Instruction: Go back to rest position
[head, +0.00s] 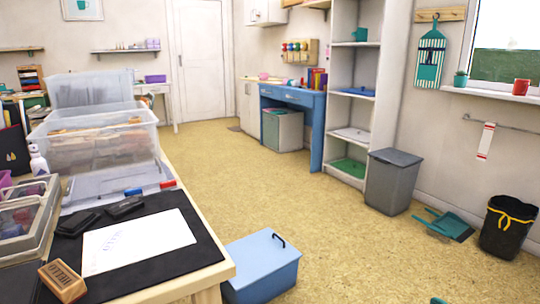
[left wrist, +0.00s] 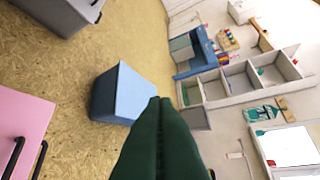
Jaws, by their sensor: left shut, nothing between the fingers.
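My left gripper (left wrist: 160,102) shows in the left wrist view as two dark green fingers pressed together, with nothing between them. It is clear of the table and points out over the room. It is not clearly visible in the head view. My right gripper is in neither view. In the head view, a wooden stamp marked HELLO (head: 63,281) lies on the black mat (head: 170,277) at the near left. A white sheet (head: 137,241) with faint printed letters lies behind it. Two dark inkpads (head: 77,223) (head: 125,207) sit beyond the sheet.
Clear plastic bins (head: 105,140) crowd the table's far end. A blue lidded box (head: 262,268) stands on the floor beside the table; it also shows in the left wrist view (left wrist: 128,92). A grey bin (head: 392,182) and black bin (head: 508,228) stand at right. The middle floor is open.

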